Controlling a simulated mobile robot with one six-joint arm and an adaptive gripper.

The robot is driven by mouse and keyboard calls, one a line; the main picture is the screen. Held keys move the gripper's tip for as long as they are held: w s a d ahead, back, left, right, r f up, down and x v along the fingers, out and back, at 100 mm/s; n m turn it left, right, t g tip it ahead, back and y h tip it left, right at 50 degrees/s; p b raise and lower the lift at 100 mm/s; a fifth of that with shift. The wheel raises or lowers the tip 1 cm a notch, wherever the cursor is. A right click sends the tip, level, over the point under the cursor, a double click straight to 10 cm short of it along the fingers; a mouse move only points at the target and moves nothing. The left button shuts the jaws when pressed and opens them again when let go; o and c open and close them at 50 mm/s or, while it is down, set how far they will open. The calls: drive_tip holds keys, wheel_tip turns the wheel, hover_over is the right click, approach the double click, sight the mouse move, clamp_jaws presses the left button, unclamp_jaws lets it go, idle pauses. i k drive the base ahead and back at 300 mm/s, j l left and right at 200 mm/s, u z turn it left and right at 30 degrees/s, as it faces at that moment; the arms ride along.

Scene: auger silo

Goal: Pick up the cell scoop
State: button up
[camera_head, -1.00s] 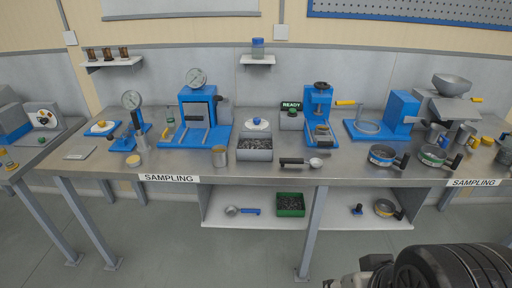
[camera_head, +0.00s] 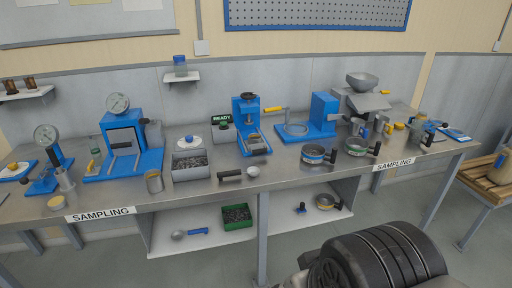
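Two scoop-like tools show in the head view, and I cannot tell by name which is the cell scoop. One, with a black handle and a small round silver cup (camera_head: 253,171), lies near the front edge of the steel bench (camera_head: 285,180). The other, with a blue handle (camera_head: 197,231) and a grey round bowl, lies on the white lower shelf (camera_head: 165,244), left of the green bin (camera_head: 237,224). Both lie free with nothing touching them.
A grey bin of dark granules (camera_head: 190,172) stands behind and left of the black-handled scoop. A blue press (camera_head: 252,130) stands behind it. Two sieve pans (camera_head: 313,154) are to the right. Bench legs and the SAMPLING label edge the shelf opening.

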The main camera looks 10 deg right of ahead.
sight(254, 171)
drive_tip(key=z, duration=0.95)
drive_tip(key=j+z, duration=0.35)
drive_tip(key=j, duration=0.25)
drive_tip(key=j+z, duration=0.3)
drive_tip(key=j, duration=0.3)
drive_tip(key=j+z, duration=0.35)
drive_tip(key=j, duration=0.25)
drive_tip(key=k+j+z, duration=0.15)
drive_tip(key=j+z, duration=0.15)
drive_tip(key=j, duration=0.3)
drive_tip(key=k+j, duration=0.1)
drive_tip(key=j, duration=0.15)
